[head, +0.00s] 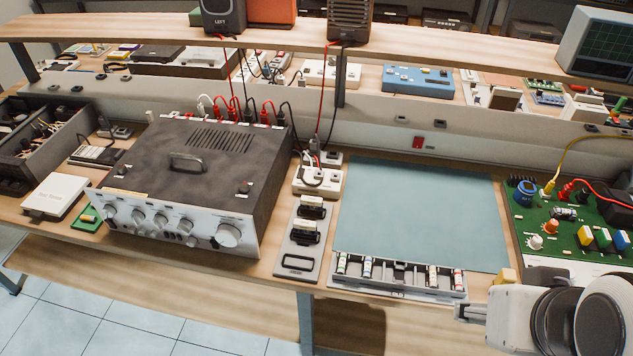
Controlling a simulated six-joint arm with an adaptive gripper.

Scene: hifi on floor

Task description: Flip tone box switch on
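No label reading "tone box" can be made out in the head view. A red switch-like part (418,142) sits on the grey rail behind the bench. White and dark links of my arm fill the bottom right corner, in front of the panel's near edge. My gripper's fingertips cannot be seen.
A large amplifier (205,165) stands left of centre. A grey plate with sockets (297,262), a blue-green mat (415,210) and a tray of small cylinders (398,290) lie between it and the panel. The mat is clear. A shelf (280,37) runs above the back.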

